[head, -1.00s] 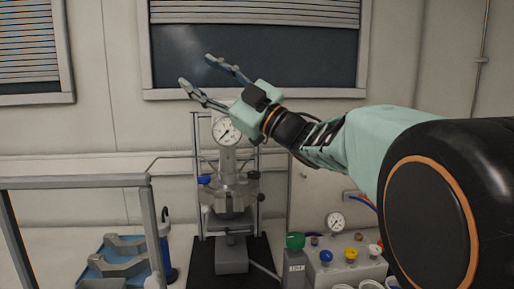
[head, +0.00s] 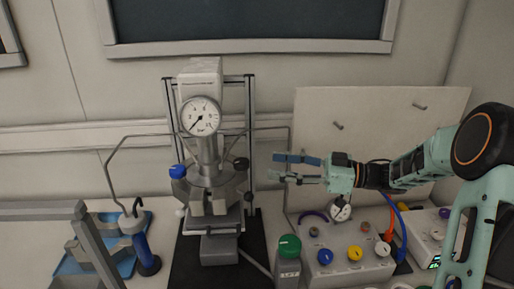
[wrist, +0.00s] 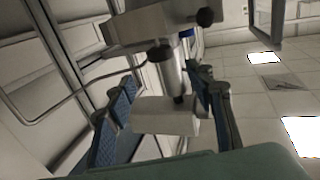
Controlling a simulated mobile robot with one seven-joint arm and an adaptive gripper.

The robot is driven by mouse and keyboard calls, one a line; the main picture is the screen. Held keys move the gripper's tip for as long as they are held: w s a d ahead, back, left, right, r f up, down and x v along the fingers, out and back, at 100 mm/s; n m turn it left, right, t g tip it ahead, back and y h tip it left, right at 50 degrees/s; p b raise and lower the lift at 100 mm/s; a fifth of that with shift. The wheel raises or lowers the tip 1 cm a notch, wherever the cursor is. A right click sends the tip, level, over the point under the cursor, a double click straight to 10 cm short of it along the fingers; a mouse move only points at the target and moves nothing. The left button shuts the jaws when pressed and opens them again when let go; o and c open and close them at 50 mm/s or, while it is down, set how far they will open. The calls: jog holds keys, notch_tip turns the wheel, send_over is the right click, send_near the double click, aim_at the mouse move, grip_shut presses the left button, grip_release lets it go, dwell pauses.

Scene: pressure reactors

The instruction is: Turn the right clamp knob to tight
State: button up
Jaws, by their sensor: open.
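The reactor (head: 208,185) stands upright, with a round gauge (head: 200,117) on its front. On its clamp ring's right side are a black knob (head: 240,164) and a smaller, lower dark knob (head: 248,197); I cannot tell which is the right clamp knob or how tight either is. A blue knob (head: 177,172) is on the left. My gripper (head: 274,167) is open and empty, right of the black knob and apart from it, fingers pointing left. In the wrist view the reactor looks upside down, with a black knob (wrist: 205,18) near the top, beyond my fingers (wrist: 165,80).
A control box (head: 345,260) with coloured knobs and a grey box with a green knob (head: 289,246) stand below my gripper. A pale panel (head: 380,115) is behind my arm. A grey frame (head: 85,235) and blue tray (head: 125,265) are at left.

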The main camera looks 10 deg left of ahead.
aim_at(241, 161)
jog(key=a, duration=0.3)
jog(key=a+p, duration=0.1)
jog(key=a, duration=0.3)
jog(key=a+p, duration=0.1)
jog(key=a, duration=0.2)
jog(key=shift+w+a, duration=0.3)
jog(key=shift+c, duration=0.7)
jog(key=c, duration=1.1)
